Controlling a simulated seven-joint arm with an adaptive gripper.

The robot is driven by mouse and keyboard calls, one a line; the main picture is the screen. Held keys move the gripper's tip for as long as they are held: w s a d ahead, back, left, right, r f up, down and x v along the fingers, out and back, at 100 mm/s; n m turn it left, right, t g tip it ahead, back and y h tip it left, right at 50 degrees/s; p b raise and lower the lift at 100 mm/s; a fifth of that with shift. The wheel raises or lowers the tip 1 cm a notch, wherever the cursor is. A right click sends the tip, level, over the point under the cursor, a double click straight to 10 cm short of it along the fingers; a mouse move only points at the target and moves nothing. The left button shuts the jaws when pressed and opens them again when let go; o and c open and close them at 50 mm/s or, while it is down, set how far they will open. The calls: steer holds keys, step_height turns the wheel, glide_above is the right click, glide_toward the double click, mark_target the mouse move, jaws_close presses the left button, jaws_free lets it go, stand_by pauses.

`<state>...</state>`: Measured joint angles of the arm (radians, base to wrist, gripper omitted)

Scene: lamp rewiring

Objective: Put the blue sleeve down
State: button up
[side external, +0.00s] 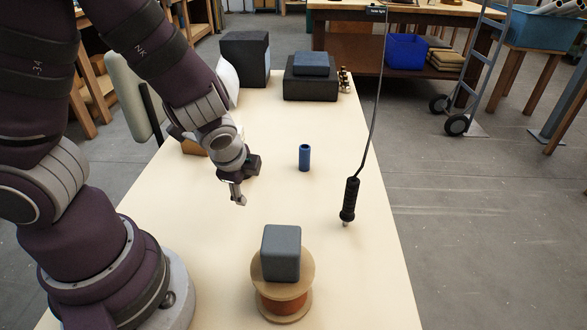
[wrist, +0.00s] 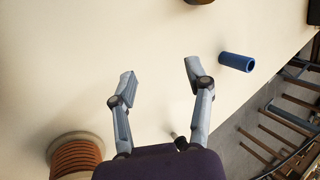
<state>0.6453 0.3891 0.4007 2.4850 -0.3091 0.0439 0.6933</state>
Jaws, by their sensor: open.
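The blue sleeve (side external: 304,158) is a short hollow tube standing upright on the pale table, near the middle of the side view. It also shows in the wrist view (wrist: 236,62), to the right of my fingers and apart from them. My gripper (side external: 241,203) is above the table, to the left of the sleeve in the side view. In the wrist view my gripper (wrist: 160,80) has its two fingers spread with only bare table between them. It is open and empty.
A wooden spool (side external: 283,302) wound with copper wire bears a grey block (side external: 281,252) at the front. A black cord-hung handle (side external: 349,201) hangs to the sleeve's right. Dark boxes (side external: 310,82) stand at the back. The table (side external: 215,270) is clear around the sleeve.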

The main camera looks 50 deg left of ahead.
steer(key=s+d+r+n+h, duration=0.1)
steer(key=s+r+n+h, duration=0.1)
steer(key=r+n, duration=0.3)
steer(key=s+d+r+n+t+h, duration=0.1)
steer(key=s+r+n, duration=0.3)
steer(key=r, duration=0.5)
steer(key=shift+d+n+h, duration=0.7)
steer(key=shift+d+n, duration=0.1)
steer(key=shift+r, duration=0.1)
